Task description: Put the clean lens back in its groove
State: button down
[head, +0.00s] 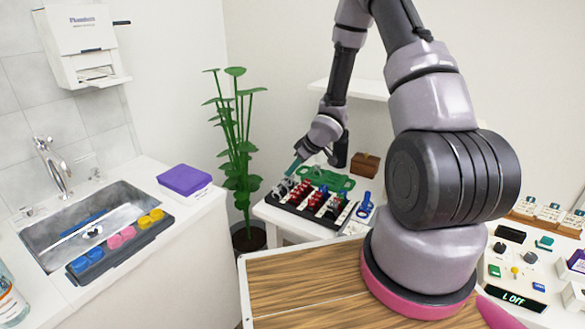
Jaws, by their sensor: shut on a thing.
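My gripper (296,166) is small in the head view, at the far left end of my arm. Its teal fingers point down over the left rear part of a dark lens rack (300,214). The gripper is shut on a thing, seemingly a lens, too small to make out. The rack stands on a white table and holds rows of upright lenses with red (318,197) and grey (280,188) rims or handles. I cannot tell single grooves apart, nor whether the held lens touches the rack.
A green frame-like object (326,178) lies behind the rack, a brown box (365,164) behind right, and a blue item (365,205) to the right. A shelf (362,90) hangs above. A tall plant (240,150) stands left, beside the sink counter (180,225).

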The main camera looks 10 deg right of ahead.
jog(key=shift+f, duration=0.95)
jog(key=c, duration=0.9)
grip_release()
jog(key=v, duration=1)
jog(key=shift+s+d+r, duration=0.2)
jog(key=shift+r, duration=0.1)
